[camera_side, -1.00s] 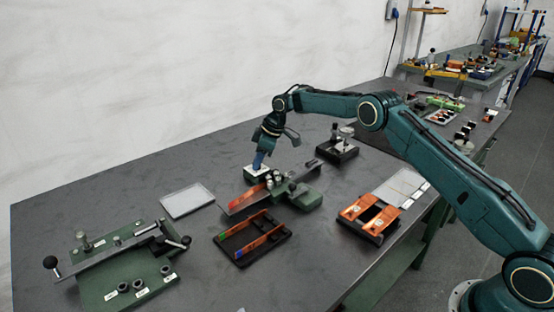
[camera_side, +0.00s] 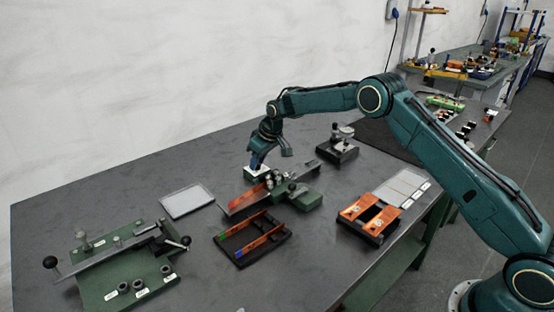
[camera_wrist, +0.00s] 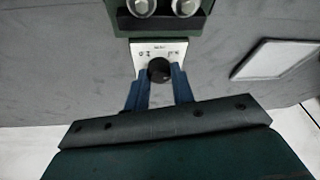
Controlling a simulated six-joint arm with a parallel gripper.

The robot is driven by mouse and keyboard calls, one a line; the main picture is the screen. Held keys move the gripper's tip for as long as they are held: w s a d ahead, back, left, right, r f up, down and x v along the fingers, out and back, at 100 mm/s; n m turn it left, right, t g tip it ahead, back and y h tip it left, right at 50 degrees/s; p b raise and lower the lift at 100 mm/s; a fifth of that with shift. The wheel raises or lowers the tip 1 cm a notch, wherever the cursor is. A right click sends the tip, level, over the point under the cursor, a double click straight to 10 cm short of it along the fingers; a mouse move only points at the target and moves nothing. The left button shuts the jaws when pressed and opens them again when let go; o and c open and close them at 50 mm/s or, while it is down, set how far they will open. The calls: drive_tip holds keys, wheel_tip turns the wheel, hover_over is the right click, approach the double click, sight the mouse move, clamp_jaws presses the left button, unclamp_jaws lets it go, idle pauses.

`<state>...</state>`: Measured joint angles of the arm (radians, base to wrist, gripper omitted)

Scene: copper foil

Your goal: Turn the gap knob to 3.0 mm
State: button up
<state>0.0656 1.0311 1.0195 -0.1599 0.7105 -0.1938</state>
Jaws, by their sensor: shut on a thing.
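The gap knob (camera_wrist: 159,70) is a round black knob on a white plate (camera_wrist: 140,61) with small dark markings, seen in the wrist view. The markings are too small to read. My gripper (camera_wrist: 160,76) has its blue fingers on either side of the knob and is shut on it. In the side view my gripper (camera_side: 256,164) points down behind the green roller fixture (camera_side: 308,199), and its fingers hide the knob there. The white plate shows partly beside the fingers.
A copper-coloured strip (camera_side: 243,199) lies on the fixture's sloping guide. A black tray (camera_side: 252,239) with copper strips stands in front. A pale flat plate (camera_side: 187,201) lies to the left. A dark stand (camera_side: 337,151) is behind right. Bare table lies between them.

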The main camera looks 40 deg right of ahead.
drive_tip(key=m, duration=0.2)
drive_tip(key=m+h, duration=0.1)
drive_tip(key=shift+a+m+h, duration=0.2)
drive_tip(key=shift+m+h, duration=0.1)
drive_tip(key=shift+m, duration=0.1)
drive_tip(key=m+h, duration=0.1)
drive_tip(key=m, duration=0.2)
drive_tip(key=shift+a+m, duration=0.1)
drive_tip(key=shift+m, duration=0.2)
drive_tip(key=m+h, duration=0.1)
drive_tip(key=m, duration=0.2)
drive_tip(key=shift+w+g, duration=0.1)
drive_tip(key=shift+g, duration=0.3)
drive_tip(key=shift+m+h, duration=0.4)
drive_tip(key=shift+m, duration=0.4)
drive_tip(key=shift+m+g+h, duration=0.3)
drive_tip(key=shift+m+g, duration=0.2)
drive_tip(key=shift+m, duration=0.7)
drive_tip(key=o, duration=1)
drive_tip(key=shift+a+r, duration=0.1)
